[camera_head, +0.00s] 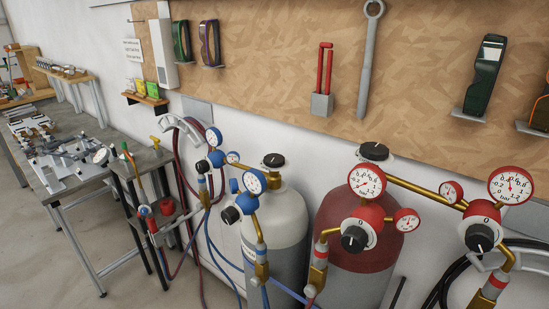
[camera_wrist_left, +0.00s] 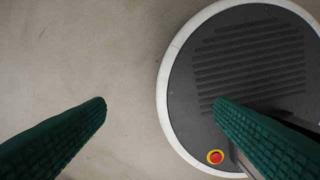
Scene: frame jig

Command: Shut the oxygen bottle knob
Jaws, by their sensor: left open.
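The grey-white bottle (camera_head: 275,215) with blue-ringed gauges stands in the middle of the head view; I take it as the oxygen bottle. Its black top knob (camera_head: 273,160) sits on a brass valve. A blue-ringed regulator (camera_head: 246,203) with another black knob hangs at its front left. My left gripper (camera_wrist_left: 161,103) shows only in the left wrist view, with two green fingers wide apart and nothing between them. It points down at bare floor beside my round base, away from the bottle. My right gripper is in neither view.
A dark red bottle (camera_head: 350,235) with red gauges and its own black top knob (camera_head: 374,151) stands close on the right. Hoses (camera_head: 185,160) hang on the wall at left. A metal table (camera_head: 70,165) and small torch stand (camera_head: 150,195) are further left.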

